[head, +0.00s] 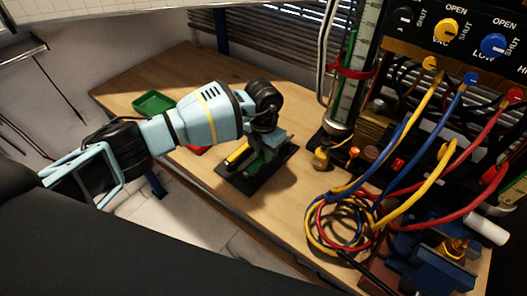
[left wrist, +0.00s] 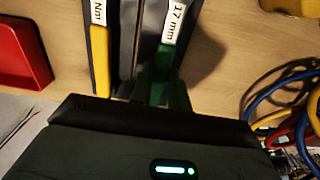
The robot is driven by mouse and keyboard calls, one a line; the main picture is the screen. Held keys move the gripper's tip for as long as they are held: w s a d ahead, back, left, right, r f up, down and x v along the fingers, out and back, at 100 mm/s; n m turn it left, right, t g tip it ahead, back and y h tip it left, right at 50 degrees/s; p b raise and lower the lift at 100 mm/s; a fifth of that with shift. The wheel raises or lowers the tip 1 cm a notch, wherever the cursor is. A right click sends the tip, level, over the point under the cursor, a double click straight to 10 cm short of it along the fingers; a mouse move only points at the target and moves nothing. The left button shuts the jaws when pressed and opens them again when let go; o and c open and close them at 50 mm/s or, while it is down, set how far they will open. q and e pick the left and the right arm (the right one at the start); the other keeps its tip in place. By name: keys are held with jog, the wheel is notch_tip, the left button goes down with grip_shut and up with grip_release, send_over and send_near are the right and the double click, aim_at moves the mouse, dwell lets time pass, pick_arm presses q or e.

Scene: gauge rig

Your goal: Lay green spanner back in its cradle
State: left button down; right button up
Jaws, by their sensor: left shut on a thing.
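The green spanner (left wrist: 160,75) shows in the left wrist view, with a white "17 mm" label on it. My left gripper (left wrist: 157,95) is shut on it. In the head view my left gripper (head: 264,150) points down over the black cradle (head: 250,185) on the wooden bench, and a little green (head: 257,160) shows under it. A yellow-handled tool (left wrist: 100,55) with a label ending in "Nm" lies beside the spanner; it also shows in the head view (head: 238,153). I cannot tell whether the spanner touches the cradle. My right gripper is not in view.
A green tray (head: 154,103) stands at the back left of the bench, and a red tray (left wrist: 22,50) is left of the cradle. Coiled yellow, blue and red hoses (head: 345,225) and the gauge rig stand to the right.

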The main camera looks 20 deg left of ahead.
pick_arm(q)
jog(key=shift+f, duration=0.75)
dwell(0.3)
jog(key=c, duration=1.3)
grip_release()
jog(key=shift+o, duration=0.2)
jog(key=shift+r, duration=3.9)
